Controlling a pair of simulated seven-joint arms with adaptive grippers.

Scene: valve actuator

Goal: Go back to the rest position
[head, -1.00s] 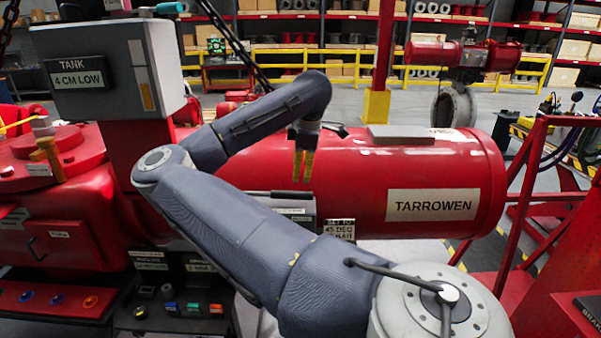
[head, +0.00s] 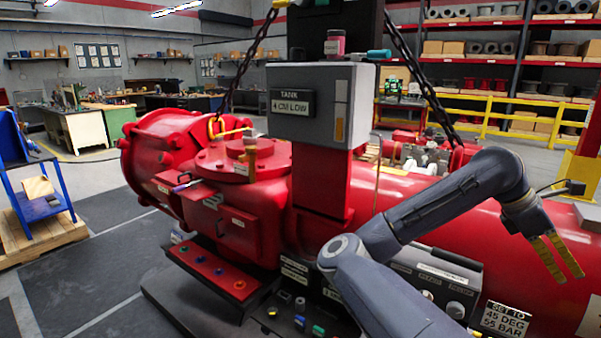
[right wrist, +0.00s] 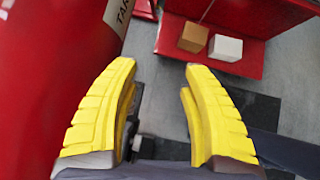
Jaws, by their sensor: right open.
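My right gripper (head: 557,258) has yellow fingers and hangs in front of the red cylinder of the valve actuator (head: 470,215) in the head view. In the right wrist view its two yellow fingers (right wrist: 160,85) are apart, with nothing between them. The fingers point down past the side of the red cylinder (right wrist: 60,60) toward the grey floor. My left gripper is not in view.
A grey box (head: 318,105) labelled TANK 4 CM LOW stands on a red post. A control panel (head: 435,285) is below my right arm. In the wrist view a brown block (right wrist: 193,37) and a white block (right wrist: 225,48) lie on a red surface.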

